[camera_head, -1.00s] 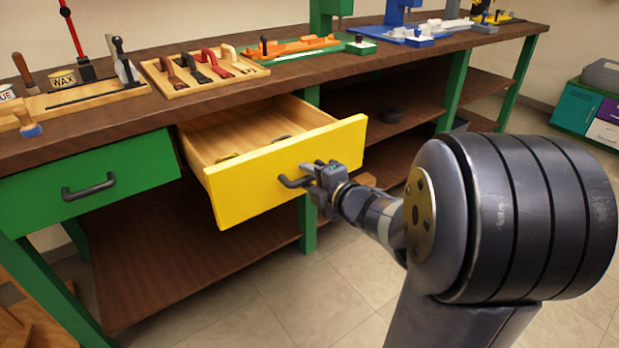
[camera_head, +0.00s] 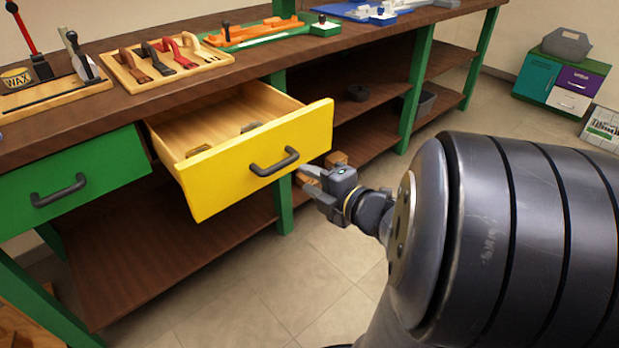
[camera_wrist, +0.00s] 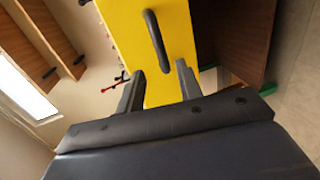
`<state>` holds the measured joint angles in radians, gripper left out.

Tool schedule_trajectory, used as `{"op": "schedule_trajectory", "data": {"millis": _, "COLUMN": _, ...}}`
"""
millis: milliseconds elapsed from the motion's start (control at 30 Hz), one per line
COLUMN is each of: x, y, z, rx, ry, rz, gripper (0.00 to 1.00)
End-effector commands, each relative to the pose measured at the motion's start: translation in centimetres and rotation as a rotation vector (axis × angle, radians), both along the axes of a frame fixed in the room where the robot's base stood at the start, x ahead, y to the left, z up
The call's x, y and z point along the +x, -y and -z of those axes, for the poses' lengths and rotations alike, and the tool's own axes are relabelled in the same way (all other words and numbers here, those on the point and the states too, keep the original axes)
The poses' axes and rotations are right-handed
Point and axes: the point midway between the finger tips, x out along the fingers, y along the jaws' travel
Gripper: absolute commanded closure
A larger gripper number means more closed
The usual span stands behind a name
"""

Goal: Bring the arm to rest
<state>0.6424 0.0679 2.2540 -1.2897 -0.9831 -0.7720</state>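My gripper (camera_head: 312,184) is open and empty in the head view, a short way in front of and to the right of the yellow drawer's handle (camera_head: 274,162). A gap shows between the fingers and the handle. The yellow drawer (camera_head: 237,178) is pulled out of the workbench, with a few small items inside that are partly hidden. In the wrist view, my two fingers (camera_wrist: 159,85) stand apart, with the dark handle (camera_wrist: 157,40) beyond them on the yellow front. My arm reaches in from the right.
The workbench top (camera_head: 83,117) holds a tray of handled tools (camera_head: 165,60) and a wax tin (camera_head: 16,78). A green drawer (camera_head: 75,180) at left is closed. Shelves (camera_head: 365,118) lie below. The floor (camera_head: 315,265) in front is clear. A coloured cabinet (camera_head: 562,82) stands back right.

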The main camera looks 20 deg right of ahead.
Motion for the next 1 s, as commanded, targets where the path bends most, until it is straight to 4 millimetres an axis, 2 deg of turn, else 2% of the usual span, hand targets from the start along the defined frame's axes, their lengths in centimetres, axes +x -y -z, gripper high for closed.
{"op": "schedule_trajectory", "data": {"millis": 200, "x": 0.2, "y": -0.1, "z": 0.1, "rx": 0.000, "ry": 0.000, "rz": 0.000, "gripper": 0.66}}
{"op": "schedule_trajectory", "data": {"millis": 367, "x": 1.3, "y": -0.4, "z": 0.4, "rx": -0.001, "ry": 0.001, "rz": -0.002, "gripper": 0.66}}
{"op": "schedule_trajectory", "data": {"millis": 800, "x": 7.7, "y": -2.6, "z": 2.0, "rx": 0.000, "ry": 0.000, "rz": -0.003, "gripper": 0.66}}
{"op": "schedule_trajectory", "data": {"millis": 1000, "x": 9.9, "y": -3.2, "z": 2.3, "rx": 0.001, "ry": 0.001, "rz": -0.001, "gripper": 0.66}}
